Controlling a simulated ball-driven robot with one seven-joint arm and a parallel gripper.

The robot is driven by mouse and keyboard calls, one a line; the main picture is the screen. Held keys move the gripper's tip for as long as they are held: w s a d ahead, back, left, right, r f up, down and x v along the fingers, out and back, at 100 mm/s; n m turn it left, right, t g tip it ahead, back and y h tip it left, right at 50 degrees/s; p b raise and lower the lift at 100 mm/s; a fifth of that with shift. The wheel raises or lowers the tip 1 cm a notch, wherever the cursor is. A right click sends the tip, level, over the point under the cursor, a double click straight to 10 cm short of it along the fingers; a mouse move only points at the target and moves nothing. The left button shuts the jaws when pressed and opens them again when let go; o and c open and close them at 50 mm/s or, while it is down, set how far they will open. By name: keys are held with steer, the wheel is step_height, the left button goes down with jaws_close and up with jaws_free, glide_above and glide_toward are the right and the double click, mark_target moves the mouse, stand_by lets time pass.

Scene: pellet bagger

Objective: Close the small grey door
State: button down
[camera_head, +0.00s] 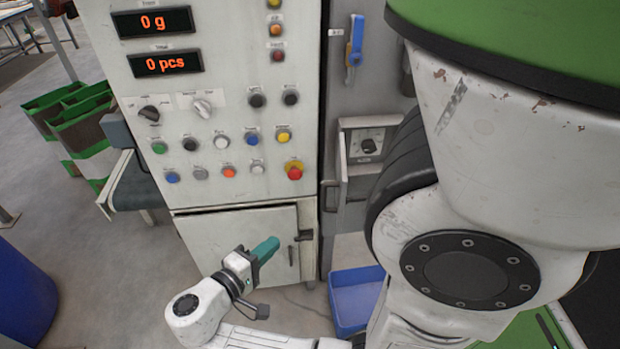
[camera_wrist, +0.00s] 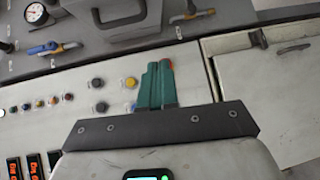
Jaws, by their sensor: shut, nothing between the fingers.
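The small grey door (camera_head: 342,162) appears to be the narrow flap beside a dial recess (camera_head: 368,143) in the grey cabinet. In the head view it is seen nearly edge-on and stands out from the cabinet, open. The recess area also shows at the top of the wrist view (camera_wrist: 110,18), where I cannot clearly tell the flap's angle. My gripper (camera_head: 266,248) has teal fingers, shut and empty. It is below and left of the small door, in front of the pale lower cabinet door, and touches nothing that I can see. The fingers also show in the wrist view (camera_wrist: 158,85).
The pale lower cabinet door (camera_head: 225,245) has a latch at its right. The control panel (camera_head: 220,110) with several buttons is above it. A blue bin (camera_head: 355,298) stands on the floor at the right. A blue-handled valve (camera_head: 355,45) is above the recess.

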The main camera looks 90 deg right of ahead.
step_height(320, 180, up, 5)
steer(key=g+p, duration=0.1)
steer(key=p, duration=0.1)
steer(key=s+a+r+p+x, duration=0.1)
steer(key=p+x, duration=0.3)
steer(key=x, duration=0.8)
steer(key=shift+s+d+f+h, duration=0.2)
steer(key=shift+s+f+h, duration=0.1)
steer(key=shift+s+h, duration=0.1)
